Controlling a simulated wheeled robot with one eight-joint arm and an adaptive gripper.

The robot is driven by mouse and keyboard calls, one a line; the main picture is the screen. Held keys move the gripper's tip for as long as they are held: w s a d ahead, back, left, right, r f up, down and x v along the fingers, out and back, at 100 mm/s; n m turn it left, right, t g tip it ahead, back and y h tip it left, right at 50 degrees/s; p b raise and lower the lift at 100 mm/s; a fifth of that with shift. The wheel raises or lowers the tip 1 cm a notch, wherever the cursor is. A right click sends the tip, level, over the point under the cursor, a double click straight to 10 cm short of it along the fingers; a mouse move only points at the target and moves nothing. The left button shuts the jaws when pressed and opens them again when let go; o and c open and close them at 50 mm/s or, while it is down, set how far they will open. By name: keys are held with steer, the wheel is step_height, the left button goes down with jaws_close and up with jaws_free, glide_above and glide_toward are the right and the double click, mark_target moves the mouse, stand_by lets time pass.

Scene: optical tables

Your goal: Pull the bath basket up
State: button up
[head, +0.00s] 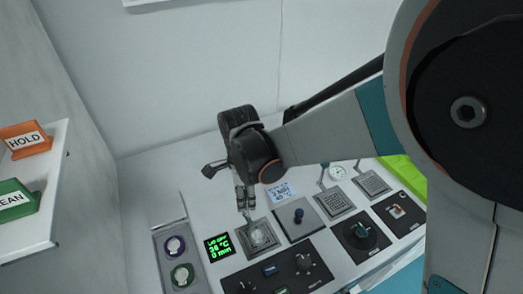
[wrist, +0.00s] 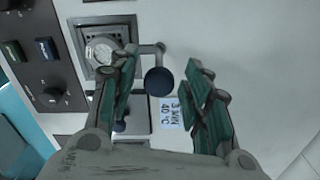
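The bath basket (head: 261,235) is a square metal basket in the white bench, with a round clear item in it. It also shows at the upper left of the wrist view (wrist: 90,33), with a short arm ending in a dark blue ball knob (wrist: 159,82). My gripper (wrist: 163,66) is open, with its green-padded fingers on either side of the knob and a gap visible, most clearly on the right. In the head view my gripper (head: 245,207) points down just behind the basket and hides the knob. I see nothing held.
A green-lit display (head: 219,246) reads LID OPEN, 34 °C, 0 min. A metal plate with a blue knob (head: 298,214) and two mesh-topped units (head: 333,201) (head: 373,183) stand to the right. Black control panels (head: 278,270) lie in front. A tray with ringed items (head: 160,231) is left.

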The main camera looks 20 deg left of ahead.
steer(key=shift+r, duration=0.1)
step_height(320, 180, up, 7)
steer(key=shift+s+r, duration=0.15)
steer(key=shift+r, duration=0.05)
stand_by(0.5)
